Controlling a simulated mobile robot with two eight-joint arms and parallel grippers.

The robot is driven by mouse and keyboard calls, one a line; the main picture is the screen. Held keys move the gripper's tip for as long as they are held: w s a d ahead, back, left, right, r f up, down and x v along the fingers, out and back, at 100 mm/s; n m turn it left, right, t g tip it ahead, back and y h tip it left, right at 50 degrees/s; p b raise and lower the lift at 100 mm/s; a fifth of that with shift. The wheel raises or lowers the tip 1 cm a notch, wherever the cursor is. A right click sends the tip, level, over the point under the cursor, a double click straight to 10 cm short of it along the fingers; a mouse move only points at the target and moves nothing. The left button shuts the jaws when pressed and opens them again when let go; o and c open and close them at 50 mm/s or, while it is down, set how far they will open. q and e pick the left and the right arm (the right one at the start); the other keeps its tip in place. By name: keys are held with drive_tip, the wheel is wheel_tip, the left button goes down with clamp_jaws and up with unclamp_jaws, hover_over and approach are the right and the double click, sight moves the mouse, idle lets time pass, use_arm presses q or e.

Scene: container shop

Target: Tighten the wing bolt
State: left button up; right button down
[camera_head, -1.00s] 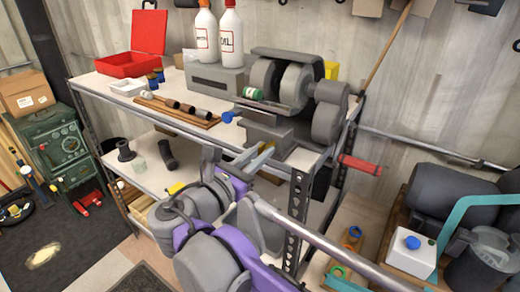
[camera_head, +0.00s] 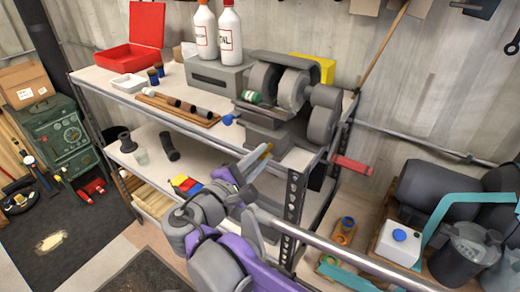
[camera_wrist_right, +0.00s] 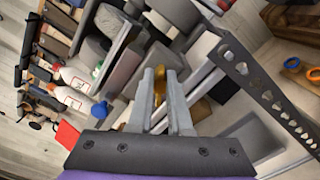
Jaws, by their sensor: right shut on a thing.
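My right gripper (camera_head: 257,161) is at the front edge of the bench, just below the grey bench grinder (camera_head: 292,90). Its fingers are shut on a small brass-yellow piece (camera_head: 264,151), which looks like the wing bolt. In the right wrist view the same brass piece (camera_wrist_right: 160,84) stands between the two grey fingertips (camera_wrist_right: 160,88). The fingers hide most of its shape, so its wings and thread cannot be made out. My left gripper is not in view.
A blue knob (camera_head: 231,118) and a green-white can (camera_head: 252,97) are close to the left of the grinder. A wooden rack (camera_head: 178,110) with dark cylinders and white bottles (camera_head: 230,35) stand on the bench. A perforated post (camera_head: 292,205) rises close right of my gripper.

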drive_tip(key=m+p, duration=0.1)
drive_tip(key=m, duration=0.2)
drive_tip(key=shift+m, duration=0.3)
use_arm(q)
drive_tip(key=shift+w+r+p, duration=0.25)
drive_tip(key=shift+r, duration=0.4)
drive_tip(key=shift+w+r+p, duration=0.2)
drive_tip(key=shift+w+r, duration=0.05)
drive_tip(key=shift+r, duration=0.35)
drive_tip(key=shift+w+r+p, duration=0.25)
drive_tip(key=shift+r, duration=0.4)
use_arm(e)
drive_tip(key=shift+f+m, duration=0.1)
drive_tip(key=shift+m, duration=1.1)
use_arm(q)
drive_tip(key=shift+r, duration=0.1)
use_arm(e)
drive_tip(key=shift+m, duration=0.3)
drive_tip(key=c, duration=1)
unclamp_jaws()
drive_tip(key=shift+s+f, duration=0.1)
